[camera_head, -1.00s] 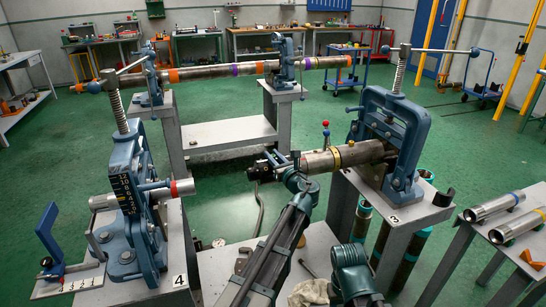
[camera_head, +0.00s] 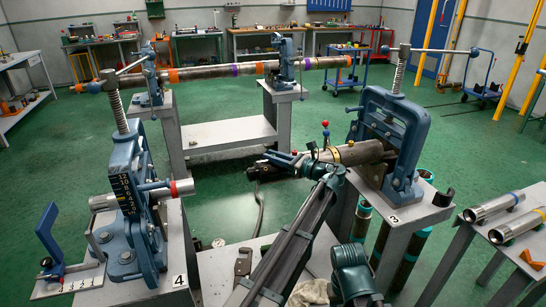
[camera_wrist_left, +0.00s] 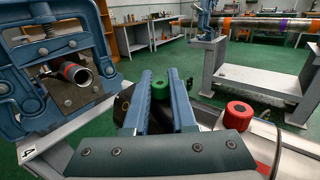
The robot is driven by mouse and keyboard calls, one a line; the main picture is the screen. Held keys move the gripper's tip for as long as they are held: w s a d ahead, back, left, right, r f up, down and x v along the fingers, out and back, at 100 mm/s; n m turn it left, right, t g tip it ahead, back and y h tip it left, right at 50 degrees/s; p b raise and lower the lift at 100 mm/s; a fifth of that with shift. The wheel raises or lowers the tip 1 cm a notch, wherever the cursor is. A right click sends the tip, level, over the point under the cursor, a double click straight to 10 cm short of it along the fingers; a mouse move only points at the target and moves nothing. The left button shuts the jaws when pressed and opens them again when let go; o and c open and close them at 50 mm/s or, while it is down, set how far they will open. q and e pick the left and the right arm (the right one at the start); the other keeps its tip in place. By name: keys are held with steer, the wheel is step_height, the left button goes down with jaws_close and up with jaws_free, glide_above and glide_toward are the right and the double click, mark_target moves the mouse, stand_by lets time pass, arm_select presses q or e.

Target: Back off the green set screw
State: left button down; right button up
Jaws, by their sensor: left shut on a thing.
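In the head view my left gripper (camera_head: 285,160) points left over the near end of the pipe (camera_head: 362,152) in vise 3, and I cannot make out the green cap there. A red cap (camera_wrist_left: 238,112) stands right of the fingers in the wrist view. My right gripper is not in view.
Vise 3 (camera_head: 408,125) with its long handle stands to the right. Vise 4 (camera_head: 135,215) stands at the left and shows in the wrist view (camera_wrist_left: 50,80). Green floor is open beyond.

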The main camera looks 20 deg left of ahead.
arm_select(q)
steer(key=shift+f, duration=0.1)
stand_by(0.3)
steer(key=c, duration=0.7)
jaws_free()
steer(key=shift+c, duration=0.2)
